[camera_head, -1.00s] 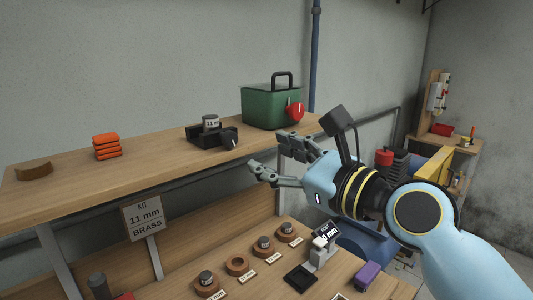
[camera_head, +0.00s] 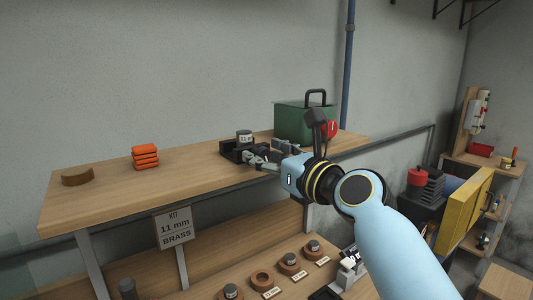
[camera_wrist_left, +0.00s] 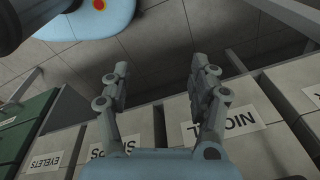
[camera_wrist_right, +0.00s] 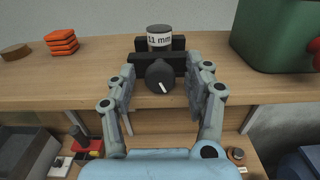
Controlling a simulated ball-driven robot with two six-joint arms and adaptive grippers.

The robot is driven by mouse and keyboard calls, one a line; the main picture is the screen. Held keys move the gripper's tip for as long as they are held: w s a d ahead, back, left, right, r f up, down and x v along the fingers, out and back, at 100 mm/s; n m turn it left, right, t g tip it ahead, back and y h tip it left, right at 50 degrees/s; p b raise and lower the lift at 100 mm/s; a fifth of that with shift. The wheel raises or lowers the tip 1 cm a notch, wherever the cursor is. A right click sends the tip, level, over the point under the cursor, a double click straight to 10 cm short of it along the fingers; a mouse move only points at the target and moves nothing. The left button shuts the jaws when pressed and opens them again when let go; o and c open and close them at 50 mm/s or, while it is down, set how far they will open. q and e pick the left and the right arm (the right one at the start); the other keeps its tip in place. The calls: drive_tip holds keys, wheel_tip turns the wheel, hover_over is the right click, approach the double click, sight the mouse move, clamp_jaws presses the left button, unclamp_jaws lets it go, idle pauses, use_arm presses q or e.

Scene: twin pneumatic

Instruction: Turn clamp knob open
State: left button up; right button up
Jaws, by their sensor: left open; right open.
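The black clamp (camera_head: 234,152) sits on the wooden shelf and holds a grey cylinder labelled 11 mm (camera_head: 245,137). In the right wrist view the round black clamp knob (camera_wrist_right: 160,75) faces me, with a white mark slanting down to the right. My right gripper (camera_head: 266,156) is open in front of the clamp. In the right wrist view its fingers (camera_wrist_right: 162,88) stand on either side of the knob, with gaps visible; contact is not seen. My left gripper (camera_wrist_left: 160,85) is open and empty above labelled bins, and is out of the head view.
A green case (camera_head: 290,120) with a red part stands right of the clamp on the shelf (camera_head: 120,190). Orange blocks (camera_head: 145,157) and a wooden disc (camera_head: 77,177) lie to the left. A kit sign (camera_head: 173,228) hangs below the front edge. Ring holders (camera_head: 262,278) stand on the lower bench.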

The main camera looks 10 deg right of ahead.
clamp_jaws()
drive_tip(key=n, duration=0.4)
drive_tip(key=shift+a, duration=0.1)
idle(0.4)
unclamp_jaws()
drive_tip(key=v, duration=1.2)
